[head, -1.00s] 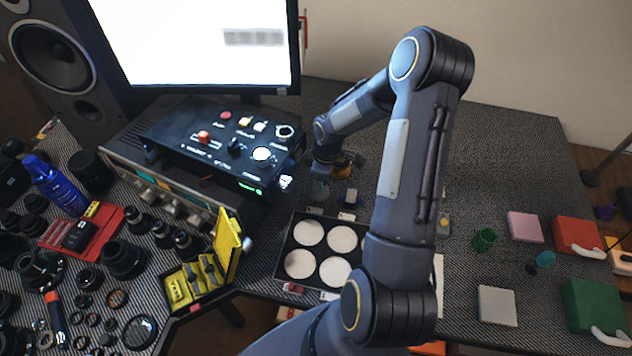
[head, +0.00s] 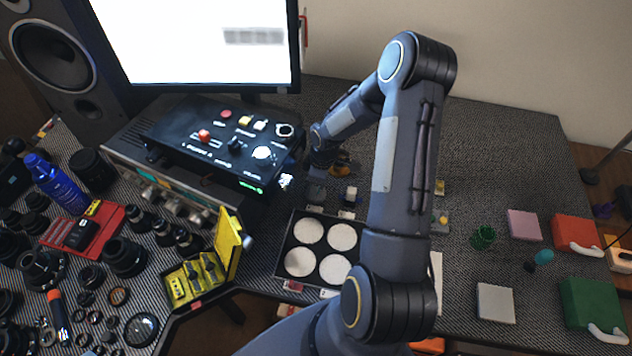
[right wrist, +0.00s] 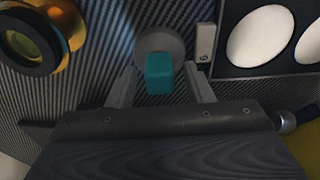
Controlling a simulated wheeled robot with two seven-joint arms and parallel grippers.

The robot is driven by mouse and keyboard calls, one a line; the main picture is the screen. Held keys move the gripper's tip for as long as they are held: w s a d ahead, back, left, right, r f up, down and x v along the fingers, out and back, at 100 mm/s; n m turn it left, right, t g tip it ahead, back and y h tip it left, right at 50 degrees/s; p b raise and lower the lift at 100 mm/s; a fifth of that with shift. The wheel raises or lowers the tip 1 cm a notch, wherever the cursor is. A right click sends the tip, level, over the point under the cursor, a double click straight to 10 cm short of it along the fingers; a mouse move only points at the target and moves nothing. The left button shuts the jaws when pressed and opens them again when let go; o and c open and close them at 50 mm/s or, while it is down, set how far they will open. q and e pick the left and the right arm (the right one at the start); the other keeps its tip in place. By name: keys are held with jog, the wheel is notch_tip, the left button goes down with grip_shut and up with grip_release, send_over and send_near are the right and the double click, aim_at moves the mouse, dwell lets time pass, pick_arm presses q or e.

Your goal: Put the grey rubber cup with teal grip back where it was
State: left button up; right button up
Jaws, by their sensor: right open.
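The grey rubber cup (right wrist: 152,42) stands on the dark woven mat in the right wrist view, with its teal grip (right wrist: 160,74) pointing towards my right gripper. My right gripper (right wrist: 161,92) is open, with one finger on each side of the teal grip. Gaps show between the grip and both fingers. In the head view my right gripper (head: 318,176) is small and partly hidden, just behind the dark tray with white discs. My left gripper is in neither view.
The tray (head: 284,240) with white discs lies close by; its edge also shows in the right wrist view (right wrist: 224,62). An amber-glass ring (right wrist: 30,40) lies to the left there. The control box (head: 215,145) stands left of my gripper. Another teal-ended piece (head: 543,257) lies far right.

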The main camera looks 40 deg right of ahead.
notch_tip(320, 180, up, 12)
jog(key=s+d, duration=0.1)
jog(key=s, duration=0.1)
notch_tip(320, 180, up, 7)
jog(key=m, duration=0.2)
send_over(322, 192)
jog(key=s+a, duration=0.3)
jog(key=a, duration=0.1)
jog(key=s+a+r+m+t+y, duration=0.1)
jog(key=s+a+r+m+t, duration=0.1)
jog(key=s+a, duration=0.5)
jog(key=s+a+r+m+t+y, duration=0.1)
jog(key=s+a+r+m+t, duration=0.1)
jog(key=s+a+r+m, duration=0.3)
jog(key=s+a+r, duration=0.1)
jog(key=s, duration=0.3)
jog(key=shift+s+a+m+y+b, duration=0.2)
jog(key=shift+a+m+y+b, duration=0.1)
jog(key=shift+a, duration=0.1)
